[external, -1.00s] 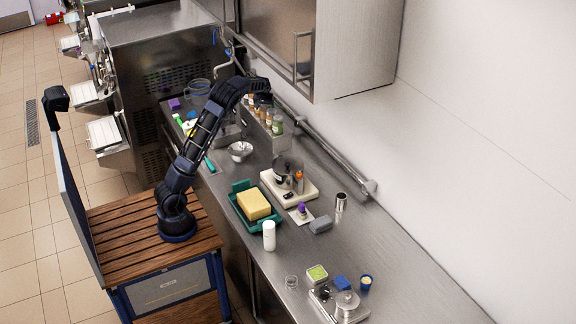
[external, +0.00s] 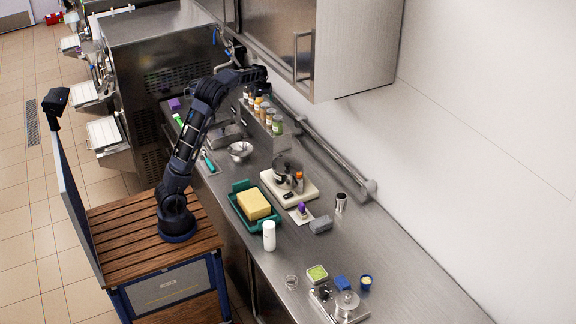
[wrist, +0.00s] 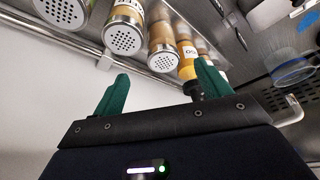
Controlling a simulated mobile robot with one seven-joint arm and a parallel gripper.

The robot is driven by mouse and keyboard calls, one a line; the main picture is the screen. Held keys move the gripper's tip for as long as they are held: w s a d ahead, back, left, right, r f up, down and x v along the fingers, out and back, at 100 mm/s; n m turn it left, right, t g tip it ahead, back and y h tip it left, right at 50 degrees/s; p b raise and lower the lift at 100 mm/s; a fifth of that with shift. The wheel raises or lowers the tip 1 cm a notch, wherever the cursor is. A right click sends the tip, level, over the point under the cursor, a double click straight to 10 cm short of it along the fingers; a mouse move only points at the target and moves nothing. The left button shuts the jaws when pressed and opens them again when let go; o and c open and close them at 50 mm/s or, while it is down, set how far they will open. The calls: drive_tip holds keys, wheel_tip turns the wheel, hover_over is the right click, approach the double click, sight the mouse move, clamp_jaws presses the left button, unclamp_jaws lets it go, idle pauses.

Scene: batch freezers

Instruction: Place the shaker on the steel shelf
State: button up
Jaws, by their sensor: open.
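In the wrist view, a shaker (wrist: 124,34) with a pale label and another shaker (wrist: 163,52) with brown contents show at the top, beyond my fingers. A steel cylinder (external: 340,202), possibly a shaker, stands alone on the counter. My gripper (wrist: 162,84) is open, with nothing between its green fingers. In the external view it is above the far end of the row, partly hidden.
A green tray (external: 237,207) with a yellow block, a white bottle (external: 269,236) and a white board (external: 302,193) with a pot stand on the steel counter. A wall cabinet (external: 350,50) hangs close to the arm.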

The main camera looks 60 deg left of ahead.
drive_tip(key=s+d+r+m+t+h, duration=0.1)
drive_tip(key=s+d+r+m+h, duration=0.2)
drive_tip(key=s+d, duration=1)
drive_tip(key=s+d+r+m+h, duration=0.1)
drive_tip(key=s+d+r+m, duration=0.3)
drive_tip(key=s+d, duration=0.85)
drive_tip(key=s+d+f+m, duration=0.3)
drive_tip(key=s+d+f, duration=0.1)
drive_tip(key=s+d, duration=1)
drive_tip(key=s, duration=0.4)
drive_tip(key=shift+s+f+t+y, duration=0.15)
drive_tip(key=shift+s+t+y, duration=0.15)
drive_tip(key=shift+t, duration=0.1)
drive_tip(key=shift+a, duration=0.1)
drive_tip(key=shift+c, duration=0.5)
